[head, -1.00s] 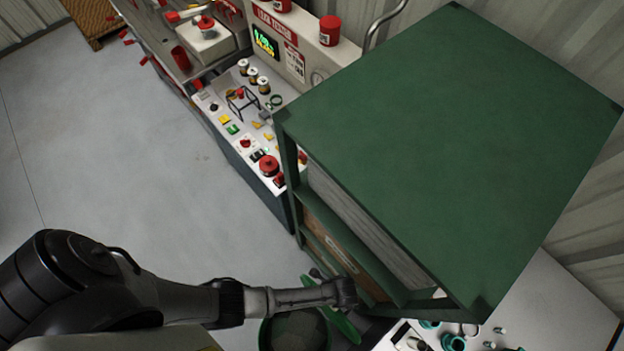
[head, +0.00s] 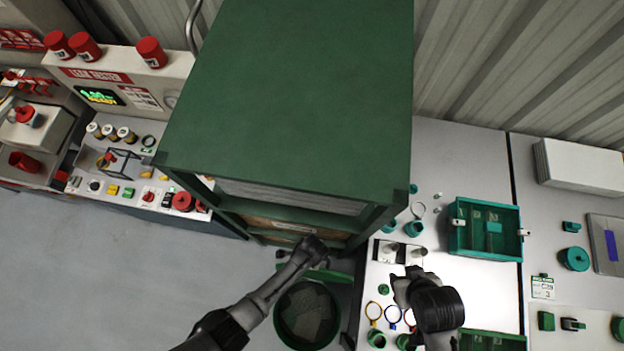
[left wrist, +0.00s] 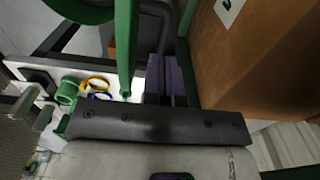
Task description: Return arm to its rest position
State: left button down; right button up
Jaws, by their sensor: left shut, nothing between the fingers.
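My left arm comes in from the bottom left of the head view, and its gripper (head: 316,250) is at the front of the green cabinet (head: 290,100), above a round green bin (head: 306,315). In the left wrist view the left fingers (left wrist: 166,78) are together and empty. A brown box (left wrist: 255,50) is close on their right and a green bar (left wrist: 126,45) on their left. My right arm (head: 435,305) is over the white bench at the right; its fingertips are too unclear to judge.
The leak tester (head: 125,80) stands left of the cabinet. The white bench (head: 465,150) on the right holds a teal crate (head: 485,230), coloured rings (head: 374,311) and small teal parts. The grey floor (head: 110,270) at lower left is clear.

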pick_arm(q)
jog(key=s+a+r+n+t, duration=0.1)
jog(key=a+r+n, duration=0.4)
jog(key=r, duration=0.5)
jog(key=s+a+r+n+t+p, duration=0.1)
jog(key=s+a+r+n, duration=0.3)
jog(key=a+r, duration=0.5)
jog(key=s+a+r+n+t+p, duration=0.1)
jog(key=s+a+r+n, duration=0.1)
jog(key=a+r+n, duration=0.5)
notch_tip(320, 180, up, 5)
jog(key=shift+s+a+r+n+t, duration=0.15)
jog(key=shift+n+t, duration=0.15)
jog(key=shift+n, duration=0.4)
pick_arm(e)
notch_tip(320, 180, up, 3)
jog(key=shift+c, duration=0.7)
